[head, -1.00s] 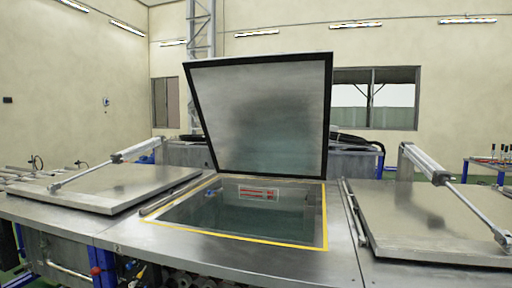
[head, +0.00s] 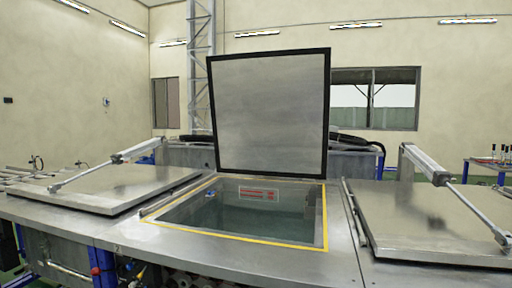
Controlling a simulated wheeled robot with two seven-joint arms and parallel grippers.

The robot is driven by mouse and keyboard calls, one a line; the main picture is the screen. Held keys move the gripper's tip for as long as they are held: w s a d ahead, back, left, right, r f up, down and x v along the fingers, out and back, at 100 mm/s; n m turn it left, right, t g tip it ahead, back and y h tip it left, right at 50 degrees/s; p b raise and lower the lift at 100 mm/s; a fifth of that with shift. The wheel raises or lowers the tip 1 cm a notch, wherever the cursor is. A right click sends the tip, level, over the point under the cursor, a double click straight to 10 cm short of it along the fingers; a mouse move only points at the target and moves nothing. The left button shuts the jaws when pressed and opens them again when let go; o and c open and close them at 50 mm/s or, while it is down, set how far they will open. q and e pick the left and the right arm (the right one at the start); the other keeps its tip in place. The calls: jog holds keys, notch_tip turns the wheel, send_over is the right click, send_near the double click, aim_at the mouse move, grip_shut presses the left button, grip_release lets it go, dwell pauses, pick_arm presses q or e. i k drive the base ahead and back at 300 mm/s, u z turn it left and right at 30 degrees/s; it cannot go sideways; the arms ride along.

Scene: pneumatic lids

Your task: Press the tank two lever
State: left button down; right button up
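The middle tank (head: 240,213) has a yellow-edged opening with liquid inside and a red-and-white label on its inner back wall. Its grey lid (head: 268,112) with a black rim stands raised, nearly upright, behind the opening. Neither of my grippers is in view.
A closed lid (head: 110,188) with a pneumatic cylinder (head: 137,151) lies at the left. Another closed lid (head: 425,215) with a cylinder (head: 425,165) lies at the right. The steel bench (head: 230,262) spans the front. A blue table (head: 488,168) with tools stands far right.

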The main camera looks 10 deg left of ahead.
aim_at(96, 271)
jog(key=u, duration=1)
jog(key=i, duration=0.7)
jog(key=z, duration=0.5)
